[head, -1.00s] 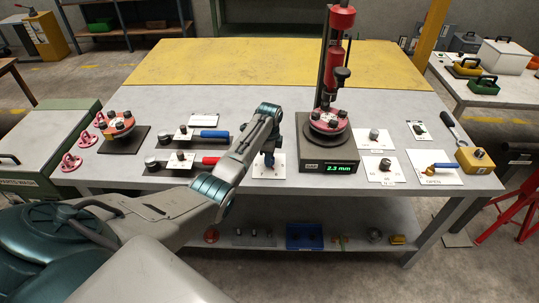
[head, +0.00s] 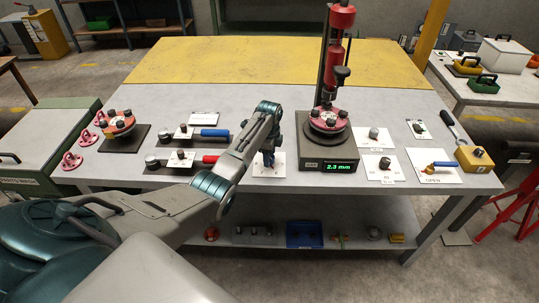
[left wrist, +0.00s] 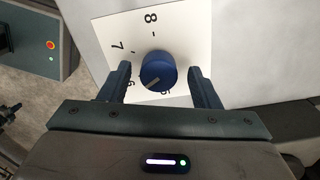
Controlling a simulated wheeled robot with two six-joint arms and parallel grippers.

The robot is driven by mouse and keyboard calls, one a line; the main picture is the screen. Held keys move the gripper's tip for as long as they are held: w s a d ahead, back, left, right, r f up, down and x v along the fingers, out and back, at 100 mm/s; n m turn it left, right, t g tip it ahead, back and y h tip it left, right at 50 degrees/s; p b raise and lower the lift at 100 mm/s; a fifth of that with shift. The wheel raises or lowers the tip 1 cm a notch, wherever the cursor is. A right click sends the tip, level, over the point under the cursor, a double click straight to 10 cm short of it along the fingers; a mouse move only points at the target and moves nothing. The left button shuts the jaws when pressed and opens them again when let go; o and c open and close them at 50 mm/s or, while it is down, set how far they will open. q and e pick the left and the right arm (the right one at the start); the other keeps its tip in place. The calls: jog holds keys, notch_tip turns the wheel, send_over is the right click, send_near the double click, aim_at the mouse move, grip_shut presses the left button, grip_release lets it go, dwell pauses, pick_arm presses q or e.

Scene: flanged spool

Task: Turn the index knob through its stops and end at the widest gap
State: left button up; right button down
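The index knob (left wrist: 158,72) is a round blue knob on a white card (left wrist: 185,30) with the printed numbers 8, 7, 6 and 5. The pale line on its top points to the lower left, roughly between 6 and 5. My left gripper (left wrist: 160,75) is open, with one finger on each side of the knob and a gap on both sides. In the head view my left gripper (head: 268,157) hangs over the card (head: 279,170) and hides most of the knob. The gauge display (head: 341,165) reads 2.3 mm. My right gripper is not in view.
Right of the card stands a dark press base (head: 312,160) bearing a red flanged spool (head: 327,119). Left lie a blue-handled tool (head: 215,133) and a red-handled tool (head: 210,159). A second spool (head: 117,122) sits farther left. A small knob card (head: 383,168) lies to the right.

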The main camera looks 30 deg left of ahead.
pick_arm(q)
notch_tip(320, 180, up, 11)
jog(key=b, duration=0.3)
jog(key=shift+f, duration=0.15)
dwell(0.6)
